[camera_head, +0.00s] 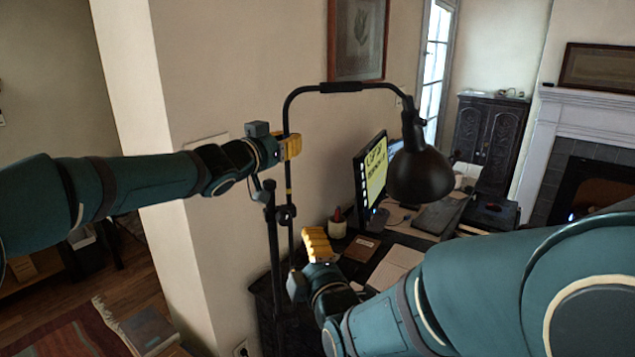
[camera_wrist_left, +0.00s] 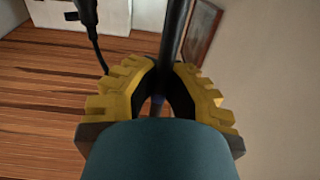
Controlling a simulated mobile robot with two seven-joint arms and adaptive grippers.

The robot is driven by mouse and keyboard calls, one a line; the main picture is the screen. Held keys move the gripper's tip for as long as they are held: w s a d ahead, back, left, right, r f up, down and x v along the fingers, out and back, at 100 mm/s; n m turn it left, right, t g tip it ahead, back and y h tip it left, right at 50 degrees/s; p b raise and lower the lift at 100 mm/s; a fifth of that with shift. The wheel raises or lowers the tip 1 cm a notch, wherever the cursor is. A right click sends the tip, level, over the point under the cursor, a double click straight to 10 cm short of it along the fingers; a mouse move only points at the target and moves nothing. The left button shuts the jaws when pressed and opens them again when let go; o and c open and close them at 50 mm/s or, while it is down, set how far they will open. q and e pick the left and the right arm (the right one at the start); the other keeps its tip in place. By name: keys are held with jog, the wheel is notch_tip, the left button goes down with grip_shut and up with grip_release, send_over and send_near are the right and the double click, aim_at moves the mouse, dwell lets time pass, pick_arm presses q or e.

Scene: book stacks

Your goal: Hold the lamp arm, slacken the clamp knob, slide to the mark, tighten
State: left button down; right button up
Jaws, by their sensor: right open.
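The black lamp arm (camera_head: 341,87) rises, bends right over the desk and ends in a black lamp shade (camera_head: 420,172). My left gripper (camera_head: 291,147) is at its upright part. In the left wrist view the yellow fingers (camera_wrist_left: 164,78) close around the dark tube (camera_wrist_left: 176,28). A black clamp with a round knob (camera_head: 286,213) joins the upright to a thicker stand post (camera_head: 274,245). A small pale band (camera_head: 289,191) shows on the upright above the clamp. My right gripper (camera_head: 317,244) is open, below and right of the clamp, apart from it; its fingers overlap each other in view.
Behind is a desk with a monitor (camera_head: 371,172) showing a yellow screen, a pen cup (camera_head: 337,224) and papers (camera_head: 395,268). The wall corner (camera_head: 190,240) stands close behind the lamp stand. A fireplace (camera_head: 585,170) and dark cabinet (camera_head: 487,128) are farther back.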

aim_at(287, 221)
pick_arm(q)
jog(key=shift+a+r, duration=0.1)
jog(key=shift+r, duration=1.5)
dwell(0.5)
pick_arm(e)
jog(key=w+a+m, duration=0.1)
jog(key=w+m, duration=0.2)
jog(key=m, duration=0.2)
jog(key=w+a+m, duration=0.2)
jog(key=w+m, duration=0.2)
jog(key=m, duration=0.1)
jog(key=w+a+m+y, duration=0.1)
jog(key=w+m, duration=0.3)
jog(key=m, duration=0.1)
jog(key=shift+w+a+r+m, duration=0.15)
jog(key=shift+a+m, duration=0.15)
jog(key=shift+a, duration=0.05)
dwell(0.4)
grip_shut()
